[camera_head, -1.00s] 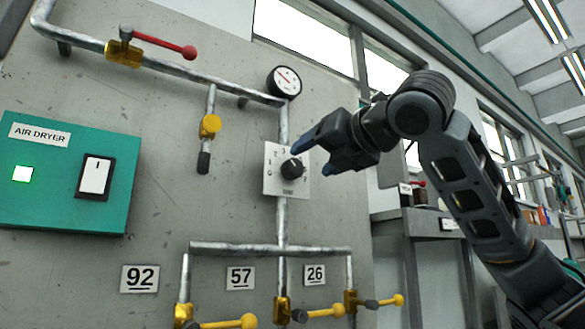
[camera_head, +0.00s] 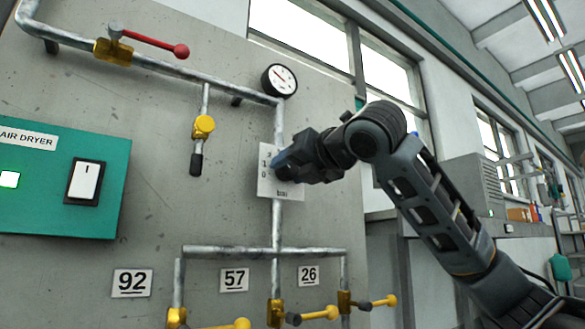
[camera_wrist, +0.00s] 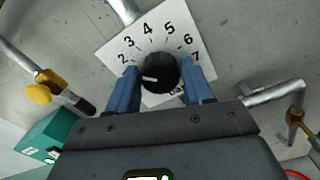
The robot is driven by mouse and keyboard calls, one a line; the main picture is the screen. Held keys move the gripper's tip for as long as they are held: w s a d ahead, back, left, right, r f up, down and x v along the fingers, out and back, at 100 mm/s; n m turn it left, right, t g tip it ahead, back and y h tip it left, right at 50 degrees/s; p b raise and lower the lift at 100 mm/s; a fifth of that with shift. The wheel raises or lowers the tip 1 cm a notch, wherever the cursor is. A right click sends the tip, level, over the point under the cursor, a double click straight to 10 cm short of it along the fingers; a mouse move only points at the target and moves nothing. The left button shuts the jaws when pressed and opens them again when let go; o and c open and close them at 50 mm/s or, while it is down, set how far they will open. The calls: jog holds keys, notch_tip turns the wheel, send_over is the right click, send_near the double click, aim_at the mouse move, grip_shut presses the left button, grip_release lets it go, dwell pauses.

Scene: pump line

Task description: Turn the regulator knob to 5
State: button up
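The regulator knob (camera_wrist: 161,73) is round and black on a white numbered plate (camera_wrist: 150,42). Its pale pointer mark faces left in the wrist view, below the 2. The numbers 2 to 7 are readable; lower ones are hidden by a finger. My gripper (camera_head: 284,166) is at the plate in the head view, covering most of the knob and scale. In the wrist view the two blue fingers of my gripper (camera_wrist: 161,80) stand on either side of the knob, open, with narrow gaps; contact is not clear.
A pressure gauge (camera_head: 279,80) sits above the plate. A yellow valve (camera_head: 203,127) hangs left of it, and a red-handled lever (camera_head: 150,42) is higher up. Yellow-handled valves (camera_head: 318,314) are below. The green air dryer box (camera_head: 60,190) is at left.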

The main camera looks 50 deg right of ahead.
jog(key=c, duration=0.7)
jog(key=m+b, duration=0.1)
jog(key=m, duration=0.3)
jog(key=shift+m, duration=0.3)
jog(key=m+b, duration=0.1)
jog(key=m, duration=0.3)
jog(key=shift+f+m, duration=0.1)
jog(key=shift+m, duration=0.2)
jog(key=m+b, duration=0.1)
jog(key=m, duration=0.3)
jog(key=shift+m, duration=0.3)
jog(key=shift+m+b, duration=0.3)
jog(key=shift+m, duration=1.8)
